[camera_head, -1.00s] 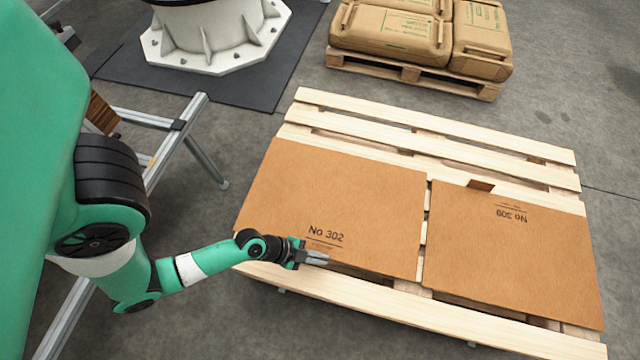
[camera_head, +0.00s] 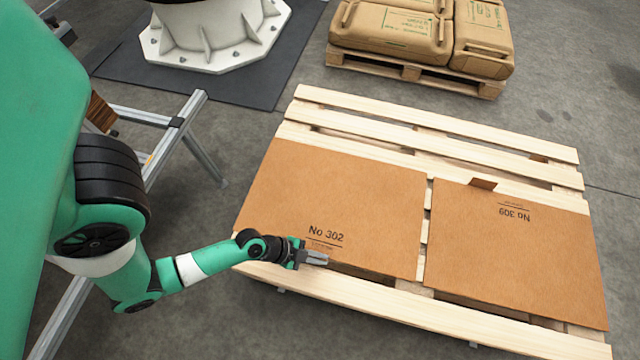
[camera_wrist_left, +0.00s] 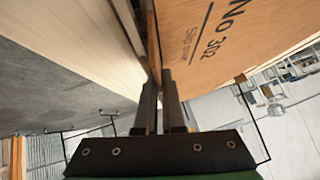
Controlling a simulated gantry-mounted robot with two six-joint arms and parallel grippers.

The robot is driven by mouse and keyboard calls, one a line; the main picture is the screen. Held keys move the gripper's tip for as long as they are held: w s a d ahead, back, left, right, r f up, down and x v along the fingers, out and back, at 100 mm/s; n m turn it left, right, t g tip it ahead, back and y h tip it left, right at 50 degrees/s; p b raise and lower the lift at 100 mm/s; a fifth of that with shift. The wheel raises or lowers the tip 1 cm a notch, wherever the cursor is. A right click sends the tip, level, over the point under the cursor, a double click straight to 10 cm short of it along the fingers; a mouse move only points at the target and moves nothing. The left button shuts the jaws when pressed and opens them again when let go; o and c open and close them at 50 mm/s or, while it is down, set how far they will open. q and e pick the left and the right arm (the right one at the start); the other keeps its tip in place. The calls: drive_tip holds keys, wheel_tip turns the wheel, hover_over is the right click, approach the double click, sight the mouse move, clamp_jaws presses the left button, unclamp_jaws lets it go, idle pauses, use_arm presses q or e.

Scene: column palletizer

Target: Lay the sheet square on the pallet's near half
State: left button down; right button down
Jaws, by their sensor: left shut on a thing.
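A brown cardboard sheet (camera_head: 335,195) printed "No 302" lies on the left part of the slatted wooden pallet (camera_head: 440,147). It also shows in the left wrist view (camera_wrist_left: 190,22). My left gripper (camera_head: 316,258) is at this sheet's near edge, below the print. Its fingers (camera_wrist_left: 162,100) are shut on the edge, close above the pallet's near board. A second brown sheet (camera_head: 510,250) with upside-down print lies on the right part, a narrow gap apart from the first. A small brown tab (camera_head: 482,184) stands at its far edge. My right gripper is not in view.
Another pallet (camera_head: 410,73) with brown sacks (camera_head: 390,32) stands at the back right. A white bolted pedestal (camera_head: 215,40) stands on a dark mat at the back. A metal frame (camera_head: 185,125) is left of the pallet.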

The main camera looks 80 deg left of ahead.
use_arm(q)
drive_tip(key=shift+f+b, duration=0.6)
drive_tip(key=shift+f, duration=0.05)
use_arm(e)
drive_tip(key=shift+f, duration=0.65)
use_arm(q)
drive_tip(key=c, duration=0.9)
unclamp_jaws()
drive_tip(key=shift+c, duration=0.2)
